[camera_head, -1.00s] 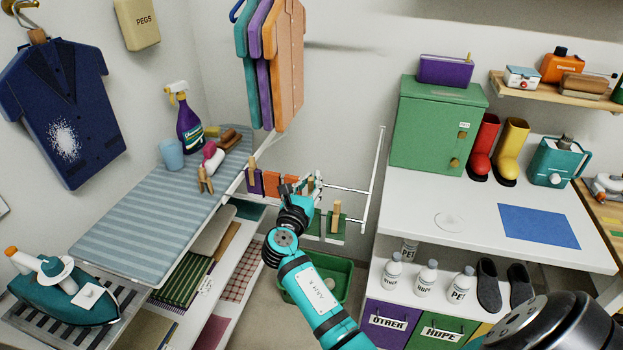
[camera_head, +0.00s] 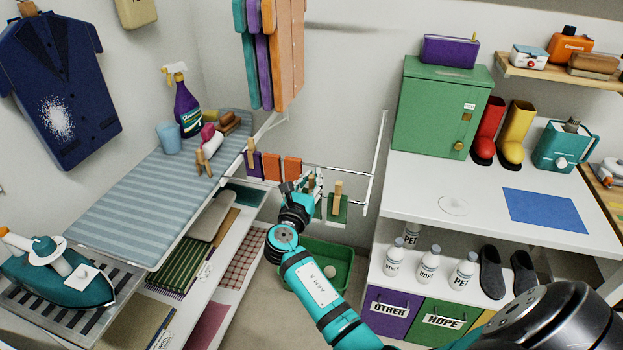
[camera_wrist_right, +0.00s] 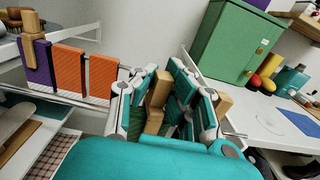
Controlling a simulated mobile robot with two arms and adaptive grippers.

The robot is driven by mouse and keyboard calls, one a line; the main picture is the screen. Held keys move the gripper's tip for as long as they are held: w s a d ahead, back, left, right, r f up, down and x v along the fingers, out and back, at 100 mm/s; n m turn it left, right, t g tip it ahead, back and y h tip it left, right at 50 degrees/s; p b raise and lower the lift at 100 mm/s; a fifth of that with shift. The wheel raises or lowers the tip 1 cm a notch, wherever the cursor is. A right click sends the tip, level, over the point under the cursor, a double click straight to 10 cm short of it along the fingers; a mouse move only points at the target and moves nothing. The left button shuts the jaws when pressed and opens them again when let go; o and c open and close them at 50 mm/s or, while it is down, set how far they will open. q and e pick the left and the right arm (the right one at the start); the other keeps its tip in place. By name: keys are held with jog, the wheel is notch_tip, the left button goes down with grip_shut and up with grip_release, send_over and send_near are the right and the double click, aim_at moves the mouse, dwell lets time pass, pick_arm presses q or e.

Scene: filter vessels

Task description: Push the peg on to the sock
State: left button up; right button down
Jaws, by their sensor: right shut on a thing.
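Several socks hang on the white drying rack: a purple sock (camera_head: 254,166) with a wooden peg (camera_head: 251,145) on it, two orange socks (camera_head: 271,168), and a green sock (camera_head: 336,212) with a wooden peg (camera_head: 338,190) on it. My right gripper (camera_wrist_right: 160,95) is at the rack between the orange socks and that green sock. It is shut on a wooden peg (camera_wrist_right: 157,90), which stands upright between the fingers. Green cloth (camera_wrist_right: 173,130) shows behind the fingers; they hide how far the peg sits on it. My left gripper is not in view.
A striped ironing board (camera_head: 150,190) with a spray bottle (camera_head: 187,108) and cup is at the left. A green basket (camera_head: 345,262) lies below the rack. A white counter (camera_head: 420,185) with a green cabinet (camera_head: 440,110) stands close on the right.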

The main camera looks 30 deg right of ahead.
jog(key=c, duration=1.4)
grip_release()
jog(key=shift+o, duration=0.2)
jog(key=v, duration=1.2)
jog(key=s+a+f+m+g+y, duration=0.1)
jog(key=a+f+y, duration=0.15)
jog(key=f, duration=0.85)
jog(key=s+a+f+m+g+y, duration=0.1)
jog(key=f+y, duration=0.3)
jog(key=f, duration=0.7)
jog(key=s+a+f+m+g+y, duration=0.1)
jog(key=s+f+m+y, duration=0.1)
jog(key=s+f, duration=0.45)
jog(key=s+a+f+m+g+y, duration=0.2)
jog(key=s+f+m, duration=0.1)
jog(key=f, duration=0.7)
jog(key=s+f+m+g+y, duration=0.1)
jog(key=s+f+m, duration=0.4)
jog(key=s, duration=0.6)
jog(key=s+d+f+m+g+y, duration=0.1)
jog(key=s+f+m+g, duration=0.1)
jog(key=s+f+m, duration=0.4)
jog(key=s+f+m+g+y, duration=0.1)
jog(key=s+f+m, duration=0.4)
jog(key=s, duration=1.1)
jog(key=shift+s+d+f+m+g, duration=0.3)
jog(key=shift+d+f+g, duration=0.1)
jog(key=shift+g, duration=0.4)
